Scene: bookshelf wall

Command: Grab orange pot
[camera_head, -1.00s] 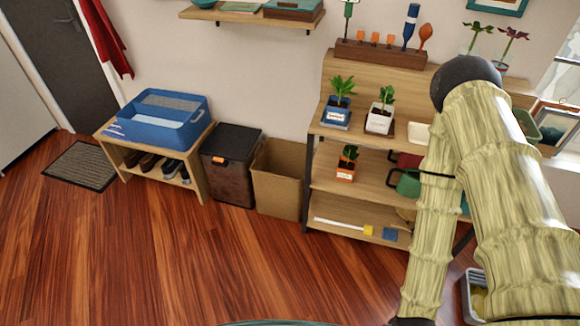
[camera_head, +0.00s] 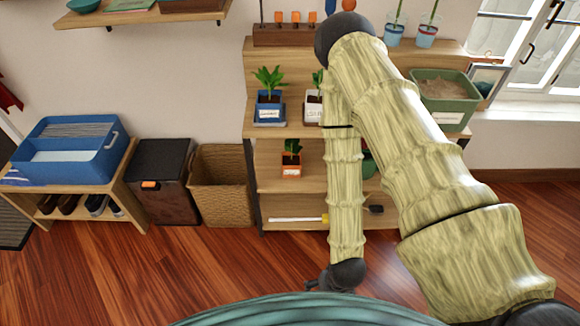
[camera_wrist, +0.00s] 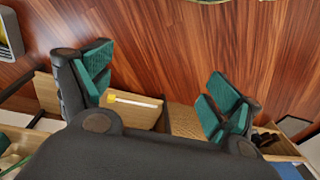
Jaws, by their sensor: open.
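The orange pot (camera_head: 291,171) holds a small green plant and has a pale label. In the head view it stands on the middle shelf of the wooden shelf unit, left of my arm. My gripper shows in the wrist view (camera_wrist: 165,95) with its two teal-padded fingers spread wide apart and nothing between them. In the head view the end of my arm hangs low in front of the shelf unit, below and right of the pot, and the fingers are not clear there. I cannot make out the orange pot in the wrist view.
A blue pot (camera_head: 269,107) and a white pot (camera_head: 313,106) stand on the shelf above. A wicker basket (camera_head: 221,190), a dark bin (camera_head: 161,181) and a bench with a blue crate (camera_head: 67,150) stand to the left. A green planter (camera_head: 443,98) is at the right. Open wooden floor lies in front.

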